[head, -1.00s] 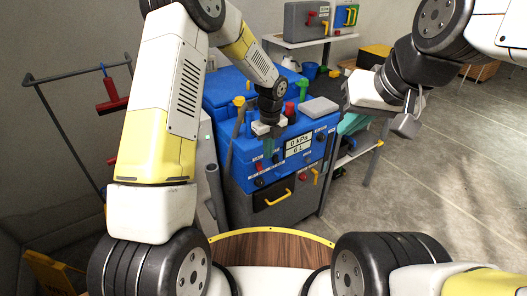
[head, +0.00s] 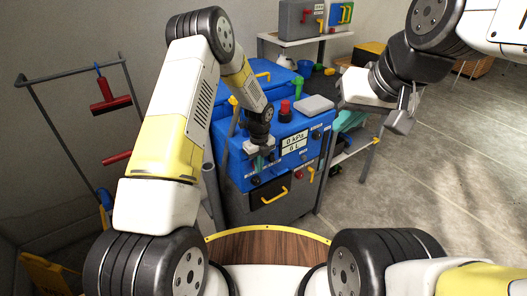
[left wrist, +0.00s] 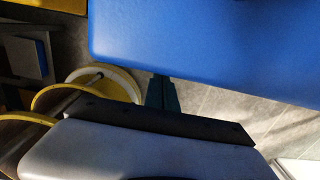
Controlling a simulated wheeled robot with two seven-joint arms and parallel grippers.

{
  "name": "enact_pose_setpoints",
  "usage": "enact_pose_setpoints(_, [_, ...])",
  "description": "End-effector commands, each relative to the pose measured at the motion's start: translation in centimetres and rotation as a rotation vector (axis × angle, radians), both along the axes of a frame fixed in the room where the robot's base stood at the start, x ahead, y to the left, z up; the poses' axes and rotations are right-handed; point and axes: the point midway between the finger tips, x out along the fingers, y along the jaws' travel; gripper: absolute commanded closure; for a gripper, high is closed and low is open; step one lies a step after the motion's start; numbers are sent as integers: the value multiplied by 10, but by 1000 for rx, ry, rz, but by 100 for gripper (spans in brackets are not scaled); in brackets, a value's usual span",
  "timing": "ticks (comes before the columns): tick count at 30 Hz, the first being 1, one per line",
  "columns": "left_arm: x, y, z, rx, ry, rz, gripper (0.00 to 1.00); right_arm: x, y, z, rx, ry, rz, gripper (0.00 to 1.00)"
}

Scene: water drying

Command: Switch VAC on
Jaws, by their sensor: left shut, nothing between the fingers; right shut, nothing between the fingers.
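The blue machine (head: 285,125) stands ahead on a dark grey base, with a display (head: 295,142) reading 0 kPa and 0 L. Small labelled controls line its front panel; the labels are too small to read, so I cannot tell which is VAC. My left gripper (head: 263,163) is shut and empty, close in front of the panel's left part, hiding some controls; I cannot tell if it touches. Its dark fingers also show in the left wrist view (left wrist: 161,92), beside a blue surface (left wrist: 210,45). My right gripper (head: 403,116) is shut and empty, raised to the right, away from the machine.
A red knob (head: 285,107) and a grey pad (head: 315,103) sit on the machine's top. A yellow handle (head: 276,196) is on the front of the base. A rack with red tools (head: 110,104) stands at left. A side shelf (head: 357,153) is at right; floor beyond is open.

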Motion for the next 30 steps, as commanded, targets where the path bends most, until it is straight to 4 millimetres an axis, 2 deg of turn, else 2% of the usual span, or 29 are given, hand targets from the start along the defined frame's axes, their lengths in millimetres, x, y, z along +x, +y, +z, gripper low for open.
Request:
enact_pose_setpoints(14, [4, 4, -1, 4, -2, -1, 100, 0, 0, 0, 0, 0, 0, 100])
enact_pose_setpoints(20, [7, 5, -6, 70, -85, -7, 100, 0, 0, 0, 0, 0, 0, 100])
enact_pose_setpoints(30, [10, 9, -3, 64, -81, 3, 100, 0, 0, 0, 0, 0, 0, 100])
